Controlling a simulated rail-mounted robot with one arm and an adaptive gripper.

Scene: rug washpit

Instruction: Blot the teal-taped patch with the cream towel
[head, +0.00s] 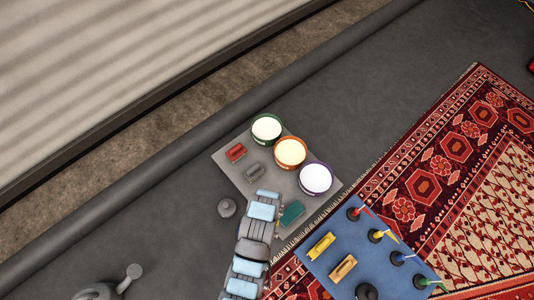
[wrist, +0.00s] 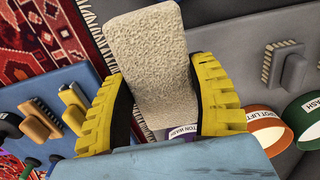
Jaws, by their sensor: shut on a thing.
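My gripper (wrist: 160,72) has two yellow ribbed fingers, closed on either side of the cream towel (wrist: 150,42). The towel looks like a thick, rough-textured pad and sticks out beyond the fingers. In the head view my arm reaches over the near part of a grey tray, and it hides the gripper and towel. The patterned red rug (head: 424,185) lies to the right; it also shows at the upper left of the wrist view (wrist: 40,35). I see no teal-taped patch in either view.
The grey tray (head: 232,172) holds green (head: 266,129), orange (head: 290,153) and purple (head: 316,180) tubs, a red brush (head: 236,152), a grey brush (head: 254,172) and a teal brush (head: 291,213). A blue board (head: 338,266) with yellow and tan brushes and flagged markers lies on the rug.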

